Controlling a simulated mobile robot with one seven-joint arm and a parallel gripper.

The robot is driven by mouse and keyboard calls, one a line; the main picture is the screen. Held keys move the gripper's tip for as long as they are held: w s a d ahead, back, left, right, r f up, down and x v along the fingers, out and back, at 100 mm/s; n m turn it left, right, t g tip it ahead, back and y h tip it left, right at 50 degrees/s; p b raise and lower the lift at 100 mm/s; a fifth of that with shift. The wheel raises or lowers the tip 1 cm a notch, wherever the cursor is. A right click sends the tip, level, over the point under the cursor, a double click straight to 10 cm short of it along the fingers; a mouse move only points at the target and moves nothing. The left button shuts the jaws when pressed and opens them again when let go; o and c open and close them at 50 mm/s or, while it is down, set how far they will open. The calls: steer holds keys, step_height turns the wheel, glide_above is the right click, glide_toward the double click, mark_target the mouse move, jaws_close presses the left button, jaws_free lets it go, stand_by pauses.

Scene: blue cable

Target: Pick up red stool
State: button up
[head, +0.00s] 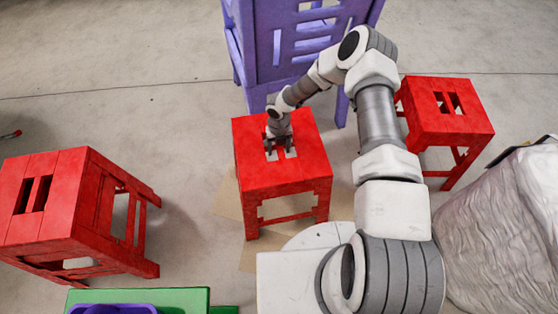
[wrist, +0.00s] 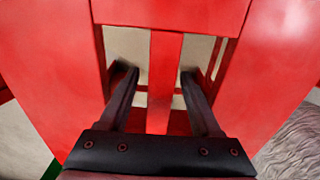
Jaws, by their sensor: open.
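A red stool (head: 295,180) stands upright in the middle of the head view, with two slots in its seat. My gripper (head: 280,150) is over the middle of that seat, pointing down. In the wrist view the red stool's seat (wrist: 55,60) fills most of the picture. The fingers of my gripper (wrist: 160,80) are apart, one on each side of the red bar between the two slots. The tips lie at or in the slots; how deep they reach I cannot tell. Whether they touch the bar is not clear.
Another red stool (head: 60,210) is at the left and looks tilted; a third (head: 445,115) stands at the right. A purple chair-like piece (head: 290,50) is behind. A green object (head: 190,298) lies front left, a grey wrapped bulk (head: 505,225) front right.

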steer(key=shift+f, duration=0.75)
steer(key=shift+c, duration=0.2)
jaws_close()
steer(key=shift+r, duration=0.1)
stand_by(0.5)
